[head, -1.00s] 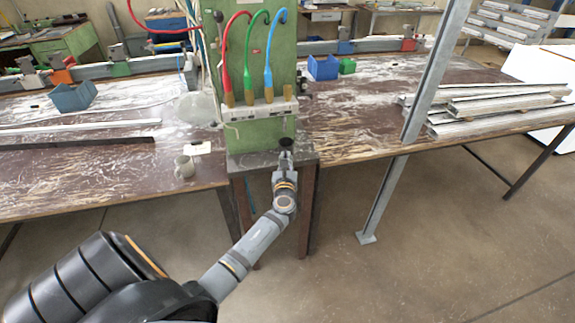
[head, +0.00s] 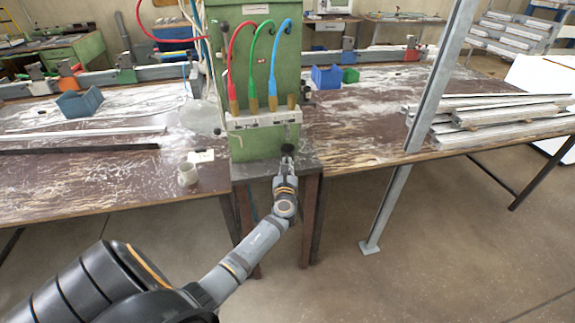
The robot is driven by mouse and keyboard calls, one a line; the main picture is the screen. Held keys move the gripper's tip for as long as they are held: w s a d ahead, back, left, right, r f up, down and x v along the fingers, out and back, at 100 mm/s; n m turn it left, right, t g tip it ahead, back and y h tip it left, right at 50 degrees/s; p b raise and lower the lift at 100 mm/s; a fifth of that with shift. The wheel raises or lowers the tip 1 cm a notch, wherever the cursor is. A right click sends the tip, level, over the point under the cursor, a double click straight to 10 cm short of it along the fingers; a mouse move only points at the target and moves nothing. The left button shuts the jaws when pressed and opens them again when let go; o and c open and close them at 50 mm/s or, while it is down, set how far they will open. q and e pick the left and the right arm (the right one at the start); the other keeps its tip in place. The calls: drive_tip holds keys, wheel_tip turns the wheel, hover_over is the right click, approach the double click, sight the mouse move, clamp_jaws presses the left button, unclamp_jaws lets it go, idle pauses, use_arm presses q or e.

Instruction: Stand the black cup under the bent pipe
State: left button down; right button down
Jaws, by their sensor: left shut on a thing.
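The small black cup (head: 287,148) is at the tip of my left gripper (head: 287,158), in front of the lower right of the green machine. My left gripper is shut on it. The cup looks roughly upright; its underside is hard to make out at this size. Red, green and blue bent hoses (head: 273,62) arch on the machine's front and end in brass fittings above a grey block. I cannot tell which of them is the bent pipe. The cup is lower than the block and near its right end. My right gripper is not in view.
The green machine (head: 244,146) stands on a dark stand (head: 245,172). A pale mug (head: 188,173) stands on the left bench. A slanting metal post (head: 398,190) and stacked profiles (head: 490,123) are to the right. Blue bins (head: 326,77) are behind.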

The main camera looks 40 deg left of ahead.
use_arm(q)
drive_tip(key=shift+f+b, duration=0.3)
idle(0.5)
drive_tip(key=c, duration=1.4)
unclamp_jaws()
drive_tip(key=shift+p+v, duration=1.05)
drive_tip(key=shift+v, duration=4)
drive_tip(key=shift+f, duration=0.1)
